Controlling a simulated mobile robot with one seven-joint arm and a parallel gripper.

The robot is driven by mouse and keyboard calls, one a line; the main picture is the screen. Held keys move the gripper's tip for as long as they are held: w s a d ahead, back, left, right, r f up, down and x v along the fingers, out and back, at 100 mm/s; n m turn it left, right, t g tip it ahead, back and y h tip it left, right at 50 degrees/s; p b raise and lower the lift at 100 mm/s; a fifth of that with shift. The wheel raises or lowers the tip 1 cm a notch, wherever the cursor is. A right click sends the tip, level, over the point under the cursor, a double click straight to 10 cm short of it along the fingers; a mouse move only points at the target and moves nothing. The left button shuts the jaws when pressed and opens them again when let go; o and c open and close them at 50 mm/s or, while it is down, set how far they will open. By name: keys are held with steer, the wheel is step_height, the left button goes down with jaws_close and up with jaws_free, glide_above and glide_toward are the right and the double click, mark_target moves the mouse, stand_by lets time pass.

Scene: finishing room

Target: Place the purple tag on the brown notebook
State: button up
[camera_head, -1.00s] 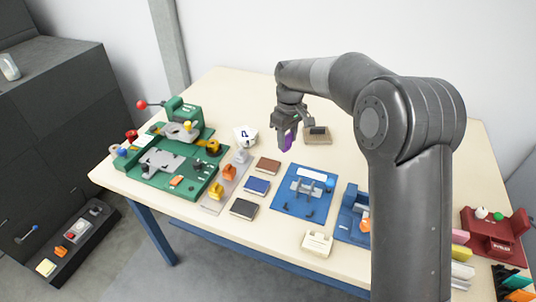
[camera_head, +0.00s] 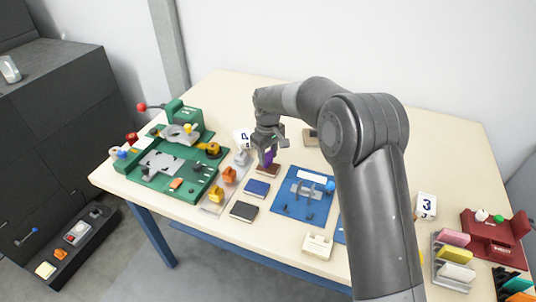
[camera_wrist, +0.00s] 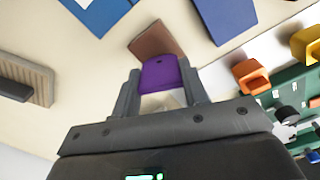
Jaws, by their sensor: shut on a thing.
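My gripper (camera_head: 267,155) is shut on the purple tag (camera_wrist: 160,74), which sits between the two fingers in the wrist view. In the head view the purple tag (camera_head: 268,157) hangs just over the brown notebook (camera_head: 262,172). The brown notebook also shows in the wrist view (camera_wrist: 154,38), partly hidden behind the tag. I cannot tell whether the tag touches the notebook.
A blue notebook (camera_head: 257,188) and a black notebook (camera_head: 244,211) lie nearer the front. A blue fixture plate (camera_head: 299,213) is to the right, a green machine base (camera_head: 172,181) to the left.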

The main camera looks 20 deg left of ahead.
mark_target(268, 152)
steer(key=shift+f, duration=0.1)
steer(key=o, duration=0.9)
steer(key=shift+o, duration=0.2)
step_height(268, 152, up, 12)
